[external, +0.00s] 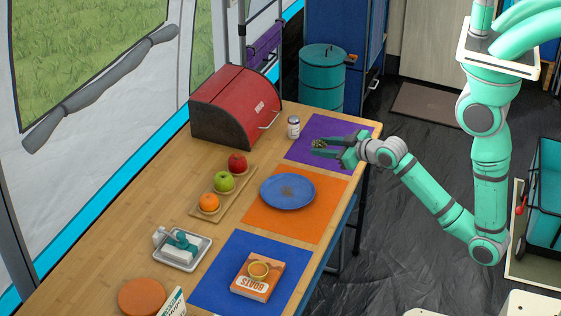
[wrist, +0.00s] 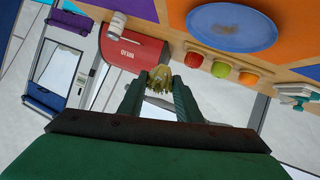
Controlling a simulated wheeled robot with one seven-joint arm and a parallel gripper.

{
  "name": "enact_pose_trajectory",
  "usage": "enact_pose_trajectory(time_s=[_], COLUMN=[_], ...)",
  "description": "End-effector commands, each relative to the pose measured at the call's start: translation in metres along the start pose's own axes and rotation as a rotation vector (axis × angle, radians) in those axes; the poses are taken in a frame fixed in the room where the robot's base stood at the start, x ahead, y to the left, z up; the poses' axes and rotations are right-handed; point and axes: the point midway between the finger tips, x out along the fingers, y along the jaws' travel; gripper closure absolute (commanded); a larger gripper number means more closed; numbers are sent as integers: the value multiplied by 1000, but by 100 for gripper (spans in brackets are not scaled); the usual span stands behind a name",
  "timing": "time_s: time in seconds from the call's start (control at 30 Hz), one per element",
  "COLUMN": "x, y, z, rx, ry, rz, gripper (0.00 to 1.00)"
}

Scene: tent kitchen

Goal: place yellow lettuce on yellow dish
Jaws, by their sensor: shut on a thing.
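My gripper (external: 322,147) is over the purple mat at the far right of the table. It is shut on a small yellow-green leafy thing, the lettuce (wrist: 160,80), which sits between the fingertips in the wrist view. The lettuce is partly hidden by the dark fingers in the external view. A blue plate (external: 287,191) with a brownish patch in its middle lies on the orange mat, nearer the camera than my gripper. It also shows in the wrist view (wrist: 232,27). The only plain dish I see is blue, not yellow.
A red bread box (external: 235,105) and a white shaker (external: 293,127) stand behind. A board (external: 235,197) holds a red apple, green apple and orange. A butter dish (external: 182,248), a blue mat (external: 222,270) with an orange box (external: 257,276), and a round brown board (external: 141,297) lie nearer.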

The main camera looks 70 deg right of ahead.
Motion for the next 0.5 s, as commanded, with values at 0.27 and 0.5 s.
enact_pose_trajectory(time_s=[0.27,0.5], x=[5,-15], y=[-121,-224], z=[-32,-51], rx=[-101,-186], ry=[62,114], rz=[-242,-443], gripper=[91,91])
